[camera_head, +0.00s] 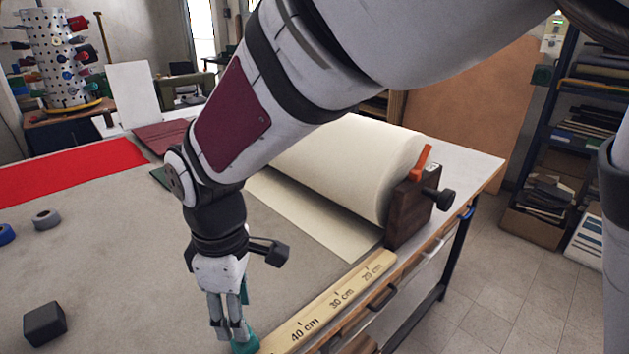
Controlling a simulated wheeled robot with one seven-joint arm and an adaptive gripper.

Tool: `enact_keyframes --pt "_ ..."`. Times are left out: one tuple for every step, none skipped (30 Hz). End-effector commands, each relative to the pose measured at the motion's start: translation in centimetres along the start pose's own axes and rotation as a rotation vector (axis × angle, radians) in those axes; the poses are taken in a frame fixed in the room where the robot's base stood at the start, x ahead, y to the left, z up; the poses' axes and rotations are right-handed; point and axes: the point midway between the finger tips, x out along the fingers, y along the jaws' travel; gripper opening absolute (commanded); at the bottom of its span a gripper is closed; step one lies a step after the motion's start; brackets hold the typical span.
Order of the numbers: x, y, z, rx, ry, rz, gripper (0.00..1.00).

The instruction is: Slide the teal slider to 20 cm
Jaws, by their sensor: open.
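The wooden ruler (318,312) runs along the right edge of the table, with marks for 40 cm, 30 cm and 20 cm; 20 cm is the farthest of these from me. The teal slider (246,345) is at the near end of the visible ruler, left of the 40 cm mark and cut by the bottom edge of the picture. My gripper (230,334) points down at it, open, with its fingertips right by the slider. The fingers hide part of the slider, and I cannot tell whether they touch it.
A large cream roll (350,170) rests in a dark wooden holder (410,208) with an orange lever, beyond the ruler's far end. Red fabric (70,172) lies farther back.

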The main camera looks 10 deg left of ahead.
Motion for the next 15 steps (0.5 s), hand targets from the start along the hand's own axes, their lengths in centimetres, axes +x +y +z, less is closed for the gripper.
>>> enact_keyframes --pt "1.0 -0.1 0.0 -0.001 -0.003 -0.003 0.44" --pt "1.4 -0.1 0.0 -0.001 -0.003 -0.003 0.44" --pt "2.0 -0.1 0.0 -0.001 -0.003 -0.002 0.44" --pt "2.4 -0.1 0.0 0.0 -0.002 -0.002 0.44" --pt "2.7 -0.1 0.0 0.0 -0.002 -0.002 0.44" --pt "3.2 0.0 0.0 0.001 -0.002 -0.002 0.44" --pt "3.5 0.0 0.1 0.001 -0.002 -0.002 0.44" --pt "3.7 -0.1 0.1 0.001 -0.002 -0.002 0.44" --pt "3.9 -0.1 0.1 0.001 -0.002 -0.001 0.44" --pt "4.0 0.0 0.0 0.001 -0.001 -0.001 0.44" --pt "4.2 0.0 0.0 0.001 0.0 0.0 0.44" --pt "4.2 0.0 0.0 0.001 0.0 0.0 0.44" --pt "4.3 0.0 0.0 0.001 0.001 0.0 0.44" --pt "4.3 0.0 0.0 0.001 0.001 0.001 0.44" --pt "4.3 0.0 0.0 0.001 0.001 0.001 0.44"
